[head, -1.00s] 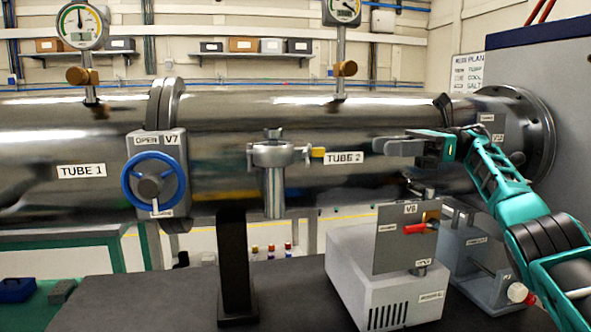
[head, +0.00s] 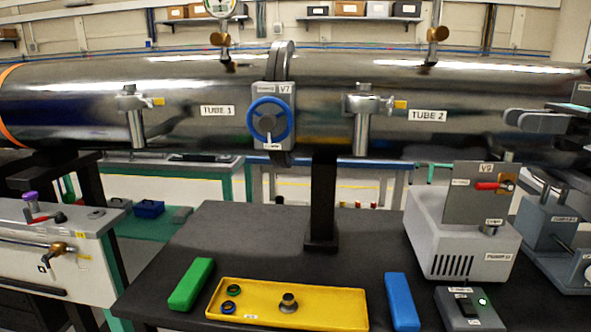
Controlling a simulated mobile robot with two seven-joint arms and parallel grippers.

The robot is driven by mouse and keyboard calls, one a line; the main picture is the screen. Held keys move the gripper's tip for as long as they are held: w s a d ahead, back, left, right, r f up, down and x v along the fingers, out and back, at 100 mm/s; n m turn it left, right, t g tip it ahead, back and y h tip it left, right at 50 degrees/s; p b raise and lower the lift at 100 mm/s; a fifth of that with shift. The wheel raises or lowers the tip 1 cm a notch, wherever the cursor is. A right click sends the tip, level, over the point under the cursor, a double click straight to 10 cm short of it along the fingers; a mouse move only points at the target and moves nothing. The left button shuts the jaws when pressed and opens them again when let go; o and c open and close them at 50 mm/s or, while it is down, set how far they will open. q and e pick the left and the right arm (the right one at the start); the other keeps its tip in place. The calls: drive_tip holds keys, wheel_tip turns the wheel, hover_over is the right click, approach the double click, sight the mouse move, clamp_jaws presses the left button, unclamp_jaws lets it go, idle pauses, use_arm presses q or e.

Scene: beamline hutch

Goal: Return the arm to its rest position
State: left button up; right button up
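My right gripper (head: 511,117) shows at the right edge of the head view. Its grey fingers point left, in front of the steel tube labelled TUBE 2 (head: 460,84). I see nothing held between them, but the gap between the fingers is not clear from this angle. Most of the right arm is cut off by the right edge. My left gripper and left arm are out of view.
Below the gripper stands the grey pump box (head: 437,237) with a red-handled valve panel (head: 470,190). A yellow tray (head: 335,306), a green block (head: 191,284), a blue block (head: 402,301) and a switch box (head: 470,310) lie on the dark table (head: 270,240).

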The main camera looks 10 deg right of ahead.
drive_tip(key=w+a+f+m+t, duration=0.2)
drive_tip(key=a+f+m+t, duration=0.2)
drive_tip(key=a+f+m, duration=0.3)
drive_tip(key=w+a+f+m+t+h, duration=0.1)
drive_tip(key=w+a+f+m+t, duration=0.3)
drive_tip(key=f+m, duration=0.45)
drive_tip(key=w+a+f+m+t, duration=0.1)
drive_tip(key=a+f+m+t, duration=0.2)
drive_tip(key=a+f+m, duration=0.45)
drive_tip(key=s+a+f+m+t+h, duration=0.1)
drive_tip(key=s+f+m+t+h, duration=0.1)
drive_tip(key=s+f+m+h, duration=0.25)
drive_tip(key=s+a+f+m+t+h, duration=0.1)
drive_tip(key=a+f+m+t+h, duration=0.15)
drive_tip(key=f+m, duration=0.45)
drive_tip(key=s+a+f+m+g+h, duration=0.1)
drive_tip(key=s+f+m+g+h, duration=0.2)
drive_tip(key=s+f+m, duration=0.4)
drive_tip(key=s+a+f+m+g+h, duration=0.2)
drive_tip(key=s+f+m+g+h, duration=0.2)
drive_tip(key=s+f+m, duration=0.3)
drive_tip(key=s+f+g, duration=0.1)
drive_tip(key=s+f, duration=0.3)
drive_tip(key=s, duration=0.4)
drive_tip(key=shift+h+p, duration=0.3)
drive_tip(key=shift+m+g, duration=0.25)
drive_tip(key=shift+c, duration=0.2)
